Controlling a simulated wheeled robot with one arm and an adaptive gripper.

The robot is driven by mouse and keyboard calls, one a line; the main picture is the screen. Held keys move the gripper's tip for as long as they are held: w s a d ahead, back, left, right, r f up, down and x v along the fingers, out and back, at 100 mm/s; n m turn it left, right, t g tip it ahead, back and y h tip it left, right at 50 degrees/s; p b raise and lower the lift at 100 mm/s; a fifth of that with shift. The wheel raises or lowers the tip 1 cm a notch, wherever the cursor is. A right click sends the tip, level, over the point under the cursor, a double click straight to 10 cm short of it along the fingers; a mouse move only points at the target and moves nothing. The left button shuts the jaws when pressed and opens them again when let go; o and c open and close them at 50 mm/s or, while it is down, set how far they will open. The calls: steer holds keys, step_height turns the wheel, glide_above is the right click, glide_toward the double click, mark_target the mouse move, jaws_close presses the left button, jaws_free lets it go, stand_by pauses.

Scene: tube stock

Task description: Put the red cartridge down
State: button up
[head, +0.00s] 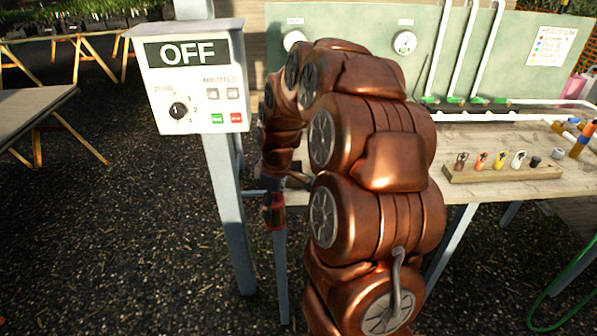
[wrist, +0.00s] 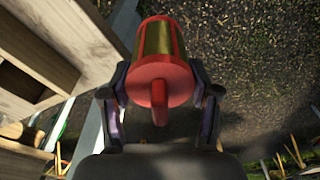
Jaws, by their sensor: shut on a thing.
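The red cartridge (wrist: 163,70) has a red body with gold-brown panels and a red tab on its near end. In the wrist view it is held between the two fingers of my gripper (wrist: 158,105), which are shut on its sides. Below it is dark gravel ground, with no surface touching it that I can see. In the head view the cartridge (head: 274,211) hangs low in front of the bench's left end, beside the grey post.
The wooden bench (head: 475,142) has a rack (head: 503,173) with several coloured pieces at right. A control box (head: 188,77) reading OFF stands on a grey post (head: 230,215) at left. Wooden boards (wrist: 45,60) are close on the wrist view's left. A side table (head: 30,108) is far left.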

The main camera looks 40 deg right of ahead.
steer(key=w+a+f+m, duration=0.2)
steer(key=a+f+m, duration=0.1)
steer(key=a+f, duration=0.5)
steer(key=w+a+f+m, duration=0.2)
steer(key=w+a+f, duration=0.1)
steer(key=a+f, duration=0.6)
step_height(320, 180, down, 2)
steer(key=shift+a+f+m+h, duration=0.1)
steer(key=shift+a+m+h, duration=0.2)
steer(key=shift+m, duration=0.1)
steer(key=shift+d, duration=0.1)
